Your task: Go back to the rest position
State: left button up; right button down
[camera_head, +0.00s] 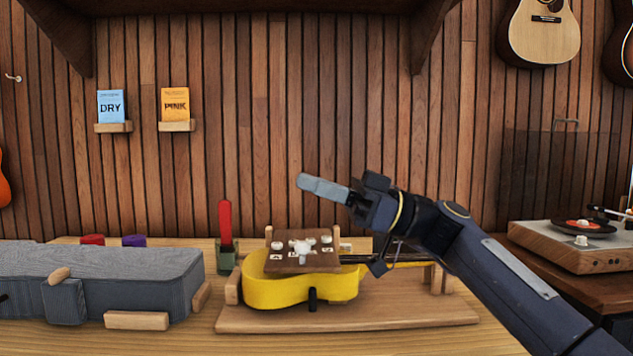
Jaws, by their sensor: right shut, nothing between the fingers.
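My right gripper (322,189) is shut and empty. It points left in mid-air, above the yellow ukulele (300,289) and in front of the wood-panelled wall. My right arm (500,280) comes in from the lower right. It passes in front of the ukulele's neck end and hides part of it. My left gripper does not show.
The ukulele lies on a wooden stand (380,316) on the table (70,339). A brown block with white knobs (290,261) sits over its body. A grey case (140,268) is at left, a red-handled tool (225,222) beside it. A turntable (560,250) stands at right.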

jog(key=s+a+f+m+t+h, duration=0.35)
jog(key=s+f+m+h, duration=0.35)
jog(key=f, duration=0.6)
jog(key=s+d+f+m+t+h, duration=0.1)
jog(key=s+d+f+m+h, duration=0.3)
jog(key=s+d+f, duration=0.45)
jog(key=s+d+f+m+t+h, duration=0.1)
jog(key=s+d+f+m+h, duration=0.35)
jog(key=f, duration=0.75)
jog(key=s+d+f+m+t+h, duration=0.1)
jog(key=s+d+f+m+h, duration=0.2)
jog(key=s+d+f+m, duration=0.5)
notch_tip(320, 180, up, 32)
jog(key=w+n+p, duration=0.1)
jog(key=n+p, duration=0.2)
jog(key=p, duration=3.2)
jog(key=shift+w+d+r+p, duration=0.25)
jog(key=shift+w+d+p, duration=0.05)
jog(key=shift+d, duration=0.1)
